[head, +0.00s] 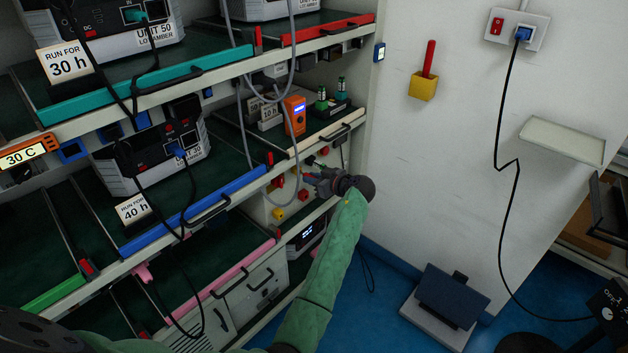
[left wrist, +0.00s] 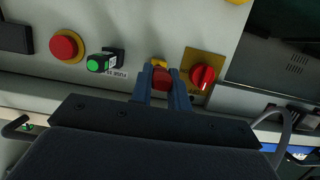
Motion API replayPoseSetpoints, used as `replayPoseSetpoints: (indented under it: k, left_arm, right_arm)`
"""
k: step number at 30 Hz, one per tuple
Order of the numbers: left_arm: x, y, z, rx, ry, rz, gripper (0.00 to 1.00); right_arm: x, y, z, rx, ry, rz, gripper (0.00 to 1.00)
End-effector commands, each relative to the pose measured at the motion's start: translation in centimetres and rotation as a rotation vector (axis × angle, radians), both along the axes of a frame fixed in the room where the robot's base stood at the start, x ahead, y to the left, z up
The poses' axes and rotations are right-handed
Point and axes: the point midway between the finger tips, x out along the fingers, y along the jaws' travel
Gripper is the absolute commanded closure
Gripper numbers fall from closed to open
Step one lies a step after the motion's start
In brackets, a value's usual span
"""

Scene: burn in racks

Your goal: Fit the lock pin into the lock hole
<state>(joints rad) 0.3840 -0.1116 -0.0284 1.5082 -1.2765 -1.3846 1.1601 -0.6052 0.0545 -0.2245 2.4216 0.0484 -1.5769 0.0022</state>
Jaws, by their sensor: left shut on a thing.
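My left gripper (head: 316,176) is at the control panel on the rack's right end, low on the middle bay. In the left wrist view the left gripper (left wrist: 163,84) has its two blue-grey fingers shut on a small red piece (left wrist: 162,78), which looks like the lock pin. A small yellow part (left wrist: 158,62) shows just beyond the red piece, against the panel; it may surround the lock hole. The hole is hidden, and I cannot tell whether the pin is in it. My right gripper is not in view.
A red rotary switch (left wrist: 203,77) on a yellow plate sits close right of the fingers. A green button (left wrist: 98,64) and a red button (left wrist: 65,45) are to the left. A grey cable (head: 246,140) hangs left of the panel. The floor (head: 385,268) beside the rack is partly clear.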

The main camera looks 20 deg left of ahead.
Motion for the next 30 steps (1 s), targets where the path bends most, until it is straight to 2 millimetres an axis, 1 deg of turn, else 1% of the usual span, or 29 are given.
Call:
replayPoseSetpoints:
  k: [30]
  left_arm:
    - [0.6, 1.6, 0.0, 0.001, -0.001, 0.000, 1.00]
  right_arm:
    - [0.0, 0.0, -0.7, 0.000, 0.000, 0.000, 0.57]
